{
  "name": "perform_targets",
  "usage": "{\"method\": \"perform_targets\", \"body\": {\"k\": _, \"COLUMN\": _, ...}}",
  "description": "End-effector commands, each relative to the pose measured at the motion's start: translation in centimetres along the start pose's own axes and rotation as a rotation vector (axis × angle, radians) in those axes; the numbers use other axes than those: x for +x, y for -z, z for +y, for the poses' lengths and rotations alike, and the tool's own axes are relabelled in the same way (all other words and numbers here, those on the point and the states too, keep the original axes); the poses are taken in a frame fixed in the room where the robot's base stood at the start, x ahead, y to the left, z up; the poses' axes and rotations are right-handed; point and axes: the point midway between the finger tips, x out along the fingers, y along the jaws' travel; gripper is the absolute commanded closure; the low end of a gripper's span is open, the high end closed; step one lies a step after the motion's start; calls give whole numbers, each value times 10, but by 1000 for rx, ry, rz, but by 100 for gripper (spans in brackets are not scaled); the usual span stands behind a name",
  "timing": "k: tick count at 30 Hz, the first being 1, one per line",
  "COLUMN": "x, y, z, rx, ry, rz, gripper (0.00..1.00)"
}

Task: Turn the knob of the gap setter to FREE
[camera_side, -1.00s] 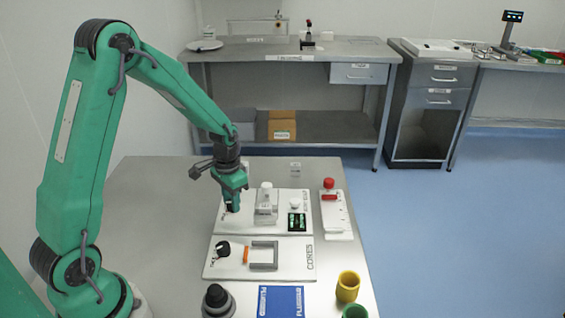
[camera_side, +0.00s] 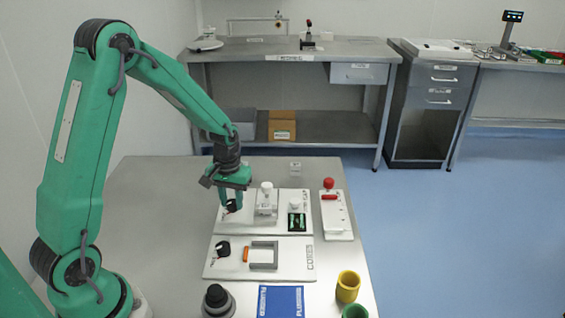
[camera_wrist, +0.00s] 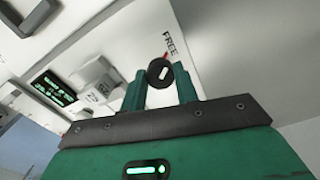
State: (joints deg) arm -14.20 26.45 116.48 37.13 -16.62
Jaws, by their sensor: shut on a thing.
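The gap setter is a white panel (camera_side: 282,226) with a small green-lit display (camera_side: 297,222); the display also shows in the wrist view (camera_wrist: 54,88). Its round black knob (camera_side: 231,207) sits at the panel's left end. In the wrist view the knob (camera_wrist: 159,73) has a short white bar on its face. A red mark at its edge lies beside the printed word FREE (camera_wrist: 174,43); I cannot tell whether that mark belongs to the knob or panel. My gripper (camera_side: 231,203) points down, its two green fingers (camera_wrist: 160,84) shut on either side of the knob.
A second white panel (camera_side: 290,270) with another black knob (camera_side: 222,249) and a grey frame (camera_side: 264,245) lies in front. A clear block with a white cap (camera_side: 266,200) stands close right of my gripper. Yellow (camera_side: 348,287) and green (camera_side: 355,312) cups stand at front right.

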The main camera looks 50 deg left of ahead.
Motion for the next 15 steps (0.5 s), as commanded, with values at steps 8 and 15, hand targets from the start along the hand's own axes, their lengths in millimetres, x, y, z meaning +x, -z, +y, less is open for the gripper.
{"method": "perform_targets", "body": {"k": 8, "x": -2, "y": 1, "z": 0, "rx": -2, "ry": -1, "rz": 2, "gripper": 93}}
{"method": "perform_targets", "body": {"k": 15, "x": -1, "y": 0, "z": 0, "rx": -1, "ry": -1, "rz": 2, "gripper": 48}}
